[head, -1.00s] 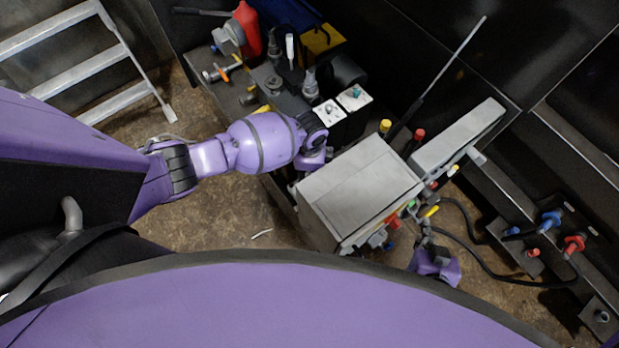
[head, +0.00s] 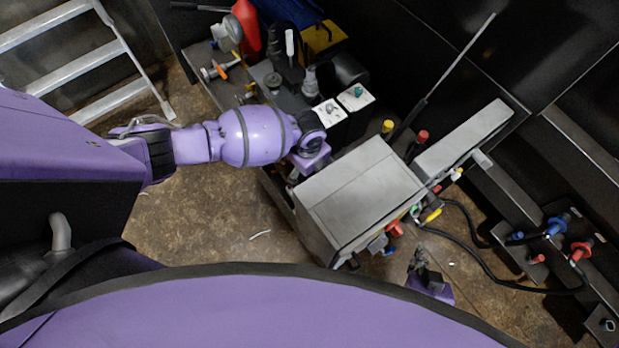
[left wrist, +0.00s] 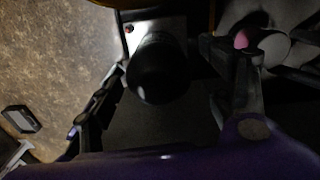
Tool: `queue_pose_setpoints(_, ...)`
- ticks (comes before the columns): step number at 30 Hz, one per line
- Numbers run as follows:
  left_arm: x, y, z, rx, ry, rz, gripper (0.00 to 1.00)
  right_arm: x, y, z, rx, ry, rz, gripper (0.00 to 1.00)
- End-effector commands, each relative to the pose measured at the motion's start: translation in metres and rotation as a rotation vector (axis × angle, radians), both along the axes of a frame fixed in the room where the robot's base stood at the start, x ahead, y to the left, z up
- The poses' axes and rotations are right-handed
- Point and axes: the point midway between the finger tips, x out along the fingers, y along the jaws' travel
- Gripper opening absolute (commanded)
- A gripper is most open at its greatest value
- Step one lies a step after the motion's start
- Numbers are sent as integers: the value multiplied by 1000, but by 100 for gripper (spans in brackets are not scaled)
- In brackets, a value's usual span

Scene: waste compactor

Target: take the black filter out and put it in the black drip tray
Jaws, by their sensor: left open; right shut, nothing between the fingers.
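The black filter (left wrist: 158,75) is a dark, round-ended cylinder below a pale block in the left wrist view. My left gripper (left wrist: 178,62) is open, with one finger on each side of the filter and dark gaps between. In the head view my left wrist (head: 311,155) reaches down beside the grey box, and its fingers and the filter are hidden. A dark surface (left wrist: 165,125) shows beyond the filter; I cannot tell whether it is the drip tray. My right gripper (head: 419,256) is shut and empty, low in front of the grey box.
The grey box (head: 360,190) stands right of my left wrist, with coloured fittings on its front. Valves, a red container (head: 246,27) and white-topped blocks (head: 355,97) stand behind. A black hose (head: 490,265) curves at the right. A ladder (head: 85,60) stands at the far left.

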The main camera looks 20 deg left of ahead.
Motion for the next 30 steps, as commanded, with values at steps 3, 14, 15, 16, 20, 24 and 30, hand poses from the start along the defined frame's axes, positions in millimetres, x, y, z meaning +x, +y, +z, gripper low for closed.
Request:
queue_pose_setpoints(3,-2,0,-4,0,6,-117,74,-8,0,-10,0,20,0,0)
queue_pose_setpoints(14,-2,0,-5,0,5,-471,74,-23,0,-31,0,58,0,0)
queue_pose_setpoints(15,-2,1,-4,1,6,-517,74,-25,0,-34,0,63,0,0)
queue_pose_setpoints(16,-2,1,-4,1,6,-546,74,-26,0,-35,0,66,0,0)
queue_pose_setpoints(20,-1,0,-2,-1,3,-617,74,-29,0,-39,0,74,0,0)
queue_pose_setpoints(24,-1,1,-3,1,4,-769,74,-36,0,-49,1,90,0,0)
queue_pose_setpoints(30,-2,0,-3,-1,4,-1021,74,-46,0,-62,0,113,-1,0)
